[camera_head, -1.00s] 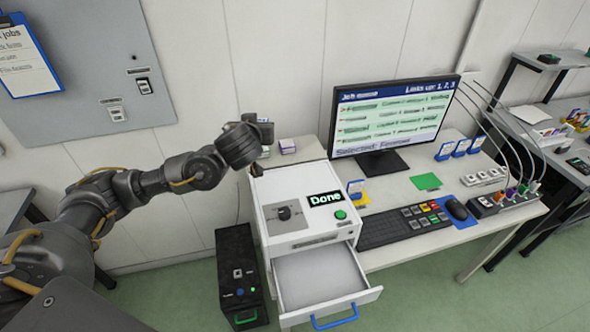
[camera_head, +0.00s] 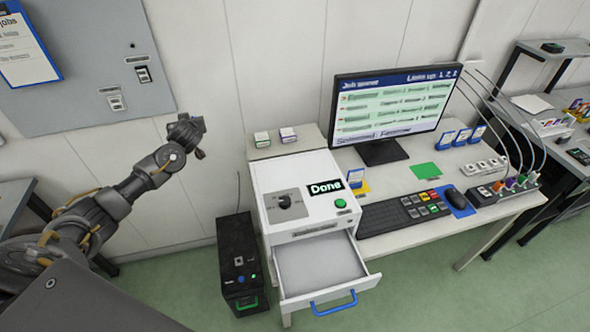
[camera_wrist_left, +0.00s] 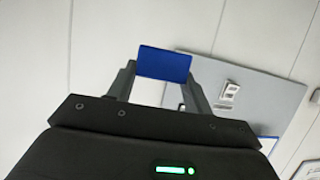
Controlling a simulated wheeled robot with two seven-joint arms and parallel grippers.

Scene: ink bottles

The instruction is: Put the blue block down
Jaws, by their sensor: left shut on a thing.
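The blue block (camera_wrist_left: 164,64) is held between the two fingers of my left gripper (camera_wrist_left: 163,75) in the left wrist view, with the wall behind it. In the head view my left gripper (camera_head: 186,130) is raised in front of the wall, left of the white machine. Its fingers are too small and dark to make out there, and I cannot pick out the block in that view. My right gripper is not in view.
The white machine (camera_head: 325,233) reads "Done" and its empty drawer (camera_head: 320,272) is open. A monitor (camera_head: 392,108), keyboard (camera_head: 404,214) and green card (camera_head: 425,170) are on the desk (camera_head: 480,225).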

